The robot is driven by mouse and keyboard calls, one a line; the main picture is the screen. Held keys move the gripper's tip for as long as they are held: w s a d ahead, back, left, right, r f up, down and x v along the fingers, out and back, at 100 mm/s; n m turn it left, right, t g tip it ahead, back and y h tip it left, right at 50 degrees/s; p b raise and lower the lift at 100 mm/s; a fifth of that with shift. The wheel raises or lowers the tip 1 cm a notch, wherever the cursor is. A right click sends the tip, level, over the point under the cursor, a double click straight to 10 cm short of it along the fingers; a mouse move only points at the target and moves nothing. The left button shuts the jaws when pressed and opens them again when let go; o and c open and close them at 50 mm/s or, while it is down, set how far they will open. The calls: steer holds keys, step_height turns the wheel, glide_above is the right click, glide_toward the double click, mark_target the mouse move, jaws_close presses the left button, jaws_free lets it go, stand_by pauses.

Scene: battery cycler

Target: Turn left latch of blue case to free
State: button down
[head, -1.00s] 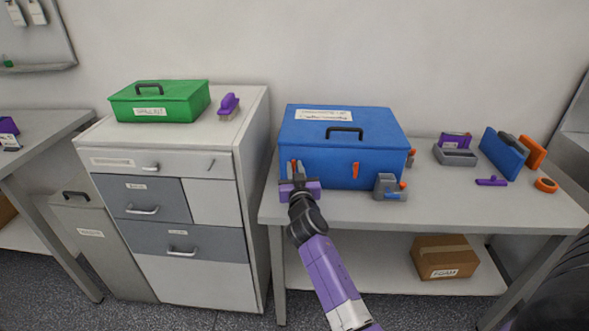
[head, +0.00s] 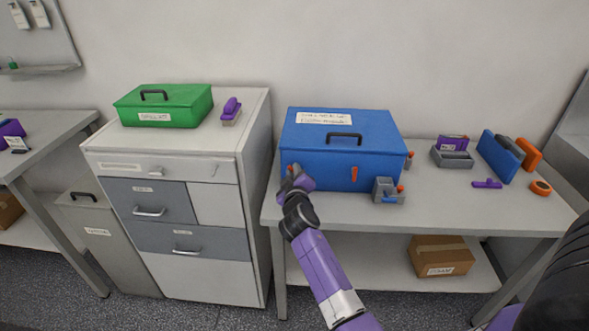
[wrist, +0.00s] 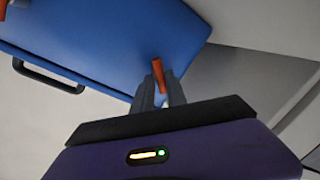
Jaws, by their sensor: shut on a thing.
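The blue case (head: 318,152) stands shut on the grey bench, with a black handle (head: 344,135) on its lid. Its left latch, a small orange lever (wrist: 158,76), sits between my gripper's fingers (wrist: 159,92) in the wrist view. My gripper (head: 294,176) is shut on this latch at the case's front left and looks rolled over. In the head view the gripper hides most of the latch. The right latch (head: 355,174) is orange and hangs about upright on the case front.
Farther right are a grey bin (head: 452,160), a purple piece (head: 487,184) and an orange ring (head: 541,188). A drawer cabinet (head: 190,222) stands left, across a narrow gap.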

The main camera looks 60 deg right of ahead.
steer(key=n, duration=0.2)
steer(key=n+g+p, duration=0.1)
steer(key=n, duration=0.2)
steer(key=w+f+n+g+p, duration=0.1)
steer(key=n, duration=0.1)
steer(key=shift+a, duration=0.4)
steer(key=shift+f+n, duration=0.1)
steer(key=shift+n, duration=0.3)
steer(key=shift+s, duration=0.1)
steer(key=c, duration=1.5)
jaws_free()
steer(key=shift+d, duration=0.15)
steer(key=shift+r, duration=0.2)
